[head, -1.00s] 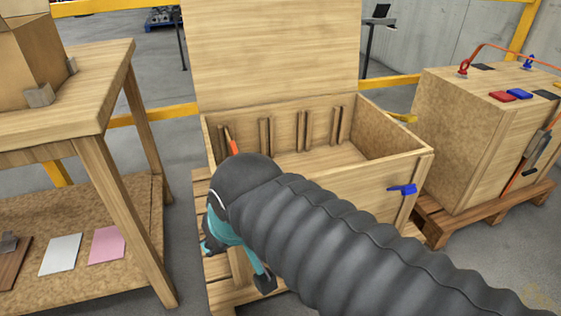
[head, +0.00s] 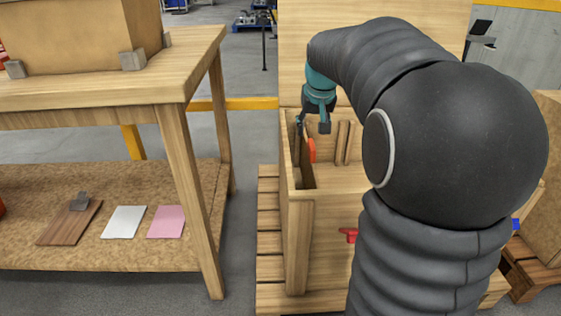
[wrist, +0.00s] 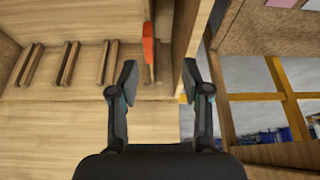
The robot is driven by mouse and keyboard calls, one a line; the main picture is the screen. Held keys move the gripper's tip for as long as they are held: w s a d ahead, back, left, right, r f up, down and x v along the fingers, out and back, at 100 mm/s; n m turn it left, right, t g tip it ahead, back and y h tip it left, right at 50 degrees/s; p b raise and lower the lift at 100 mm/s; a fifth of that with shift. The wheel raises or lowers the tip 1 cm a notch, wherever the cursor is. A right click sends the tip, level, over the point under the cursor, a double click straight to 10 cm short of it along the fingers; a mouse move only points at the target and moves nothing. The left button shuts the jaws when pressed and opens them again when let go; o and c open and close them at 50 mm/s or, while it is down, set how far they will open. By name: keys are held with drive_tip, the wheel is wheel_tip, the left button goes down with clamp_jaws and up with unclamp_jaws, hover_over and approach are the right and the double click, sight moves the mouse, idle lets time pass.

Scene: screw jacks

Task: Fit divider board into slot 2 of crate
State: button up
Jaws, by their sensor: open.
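The wooden crate (head: 300,220) stands open on a pallet, lid raised. Paired slot rails (head: 342,142) line its back wall; they also show in the wrist view (wrist: 68,63). My gripper (head: 313,127) is over the crate's left end, with its jaws open and apart in the wrist view (wrist: 160,80). An orange piece (wrist: 148,45) stands at the leftmost rails. A brown board with a grey block (head: 68,225) lies on the bench's lower shelf; I cannot tell if it is the divider board. A dark panel (head: 305,172) inside the crate's left end may be a board or the wall.
A wooden bench (head: 110,88) with a box (head: 85,35) on top stands at the left. White (head: 123,222) and pink (head: 166,221) sheets lie on its shelf. My arm hides much of the crate. Grey floor is clear between bench and crate.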

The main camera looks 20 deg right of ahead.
hover_over(311, 152)
drive_tip(key=s+d, duration=0.1)
wheel_tip(311, 152, down, 3)
drive_tip(key=b+x, duration=0.1)
drive_tip(key=x, duration=0.3)
drive_tip(key=b+x, duration=0.1)
drive_tip(key=x, duration=0.3)
drive_tip(key=shift+w+d+f, duration=0.1)
drive_tip(key=shift+d+f, duration=0.1)
drive_tip(key=shift+d, duration=0.05)
drive_tip(key=shift+a+b+x, duration=0.15)
drive_tip(key=shift+b+x, duration=0.1)
drive_tip(key=shift+x, duration=1.1)
drive_tip(key=shift+a+b+x, duration=0.15)
drive_tip(key=shift+b+x, duration=0.05)
drive_tip(key=shift+x, duration=1.15)
drive_tip(key=shift+w+r, duration=0.1)
drive_tip(key=shift+w, duration=0.1)
clamp_jaws()
